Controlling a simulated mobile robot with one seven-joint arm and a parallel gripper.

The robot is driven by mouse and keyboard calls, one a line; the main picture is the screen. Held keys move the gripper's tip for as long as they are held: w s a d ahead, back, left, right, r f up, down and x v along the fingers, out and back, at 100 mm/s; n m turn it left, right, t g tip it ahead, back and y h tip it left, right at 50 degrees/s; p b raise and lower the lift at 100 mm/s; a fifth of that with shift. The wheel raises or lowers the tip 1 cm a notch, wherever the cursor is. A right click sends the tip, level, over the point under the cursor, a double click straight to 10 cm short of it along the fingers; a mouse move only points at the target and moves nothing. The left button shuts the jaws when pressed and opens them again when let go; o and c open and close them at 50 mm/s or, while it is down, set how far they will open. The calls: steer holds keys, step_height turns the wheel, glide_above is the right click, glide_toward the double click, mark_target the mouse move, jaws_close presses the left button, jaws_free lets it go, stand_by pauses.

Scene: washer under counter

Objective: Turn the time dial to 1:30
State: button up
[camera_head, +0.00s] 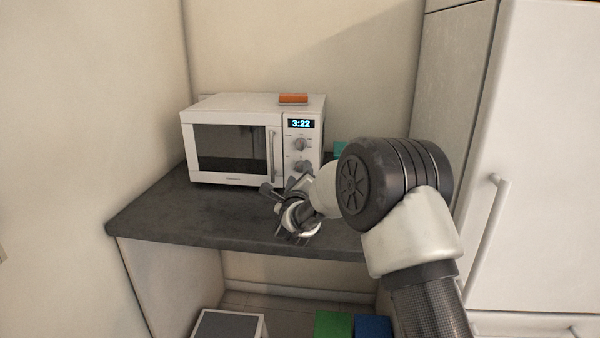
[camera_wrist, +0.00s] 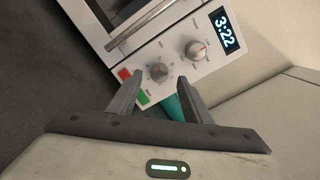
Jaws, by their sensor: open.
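A white microwave (camera_head: 231,104) stands on the dark counter, with its door shut. Its display (camera_head: 301,124) reads 3:22. Two grey dials sit below the display: an upper dial (camera_head: 301,144) and a lower dial (camera_head: 302,167). In the wrist view the upper dial (camera_wrist: 195,50) is nearer the display (camera_wrist: 223,29), and the lower dial (camera_wrist: 159,72) is near a red button (camera_wrist: 124,74) and a green button (camera_wrist: 143,97). The dial lettering is too small to read. My gripper (camera_wrist: 160,85) is open and empty, its fingers pointing toward the lower dial, apparently without touching it.
An orange block (camera_head: 293,98) lies on top of the microwave. A teal object (camera_head: 340,149) stands to its right, behind my arm. The dark counter (camera_head: 180,215) is clear at front left. A white cabinet with a handle (camera_head: 495,215) stands at right.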

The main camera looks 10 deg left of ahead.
mark_target(300, 168)
steer(key=shift+w+a, duration=0.1)
steer(key=shift+w, duration=1.4)
steer(key=shift+c, duration=0.4)
steer(key=c, duration=1)
steer(key=shift+n+b, duration=0.3)
